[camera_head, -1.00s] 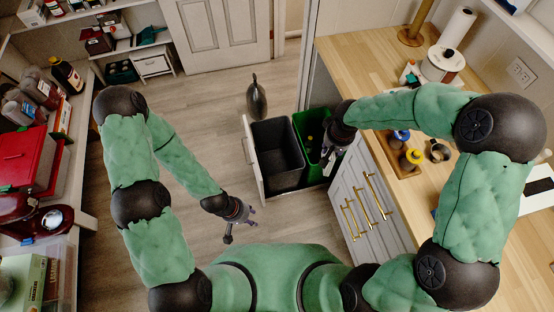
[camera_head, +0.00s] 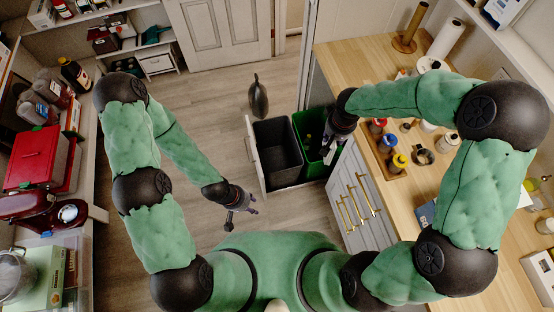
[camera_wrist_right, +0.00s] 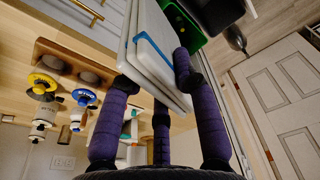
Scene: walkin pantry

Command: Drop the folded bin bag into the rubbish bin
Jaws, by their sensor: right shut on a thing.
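My right gripper (camera_head: 334,148) is shut on the folded bin bag, a flat whitish stack with a blue stripe (camera_wrist_right: 150,55) seen between purple fingers in the right wrist view. In the head view the arm hides most of the bag. The gripper is above the right edge of the pulled-out bin drawer. The drawer holds a dark grey bin (camera_head: 262,130), which looks empty, and a green bin (camera_head: 299,122) to its right with bottles inside. The green bin also shows in the right wrist view (camera_wrist_right: 184,22). My left gripper (camera_head: 238,204) is open and empty above the floor, left of the drawer.
The wooden counter (camera_head: 352,56) on the right carries a tray of bottles with blue, red and yellow caps (camera_head: 397,163). A dark vase-like object (camera_head: 258,97) stands on the floor behind the bins. Full shelves line the left. The floor between is clear.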

